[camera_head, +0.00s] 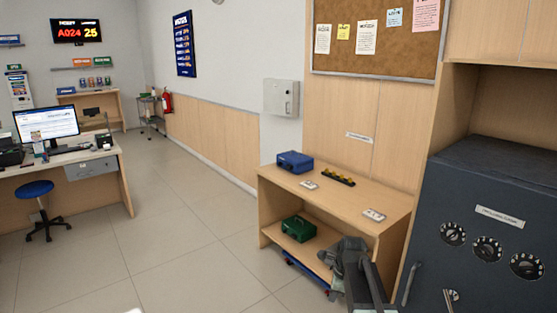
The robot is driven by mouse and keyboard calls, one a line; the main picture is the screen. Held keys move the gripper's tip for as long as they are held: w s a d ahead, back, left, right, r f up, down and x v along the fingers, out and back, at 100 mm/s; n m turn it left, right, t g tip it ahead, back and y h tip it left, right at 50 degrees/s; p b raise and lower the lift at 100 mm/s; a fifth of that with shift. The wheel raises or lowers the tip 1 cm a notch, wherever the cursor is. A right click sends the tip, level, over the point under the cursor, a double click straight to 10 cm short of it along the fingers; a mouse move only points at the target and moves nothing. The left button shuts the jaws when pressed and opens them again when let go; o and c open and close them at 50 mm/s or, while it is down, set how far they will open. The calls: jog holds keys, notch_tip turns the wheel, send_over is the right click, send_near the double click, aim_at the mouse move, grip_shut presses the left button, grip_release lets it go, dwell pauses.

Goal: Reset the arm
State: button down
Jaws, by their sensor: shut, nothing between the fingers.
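My arm rises from the bottom of the head view, right of centre, in front of the wooden side table (335,186). My gripper (343,258) is dark grey, shut and empty. It shows in front of the table's right part and covers some of the lower shelf (280,237). Exact finger detail is small and hard to make out.
A blue box (295,162), a dark tray with yellow pieces (338,177) and small white cards lie on the tabletop. A green box (299,228) sits on the lower shelf. A dark safe (485,230) stands right. Open floor (165,255) lies left, before the desk (75,185) and blue stool (35,189).

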jog(key=s+a+n+g+h, duration=0.1)
jog(key=s+a+n+g, duration=0.1)
jog(key=s+n, duration=1.3)
jog(key=r+n, duration=0.1)
jog(key=n, duration=0.5)
jog(key=shift+s, duration=0.3)
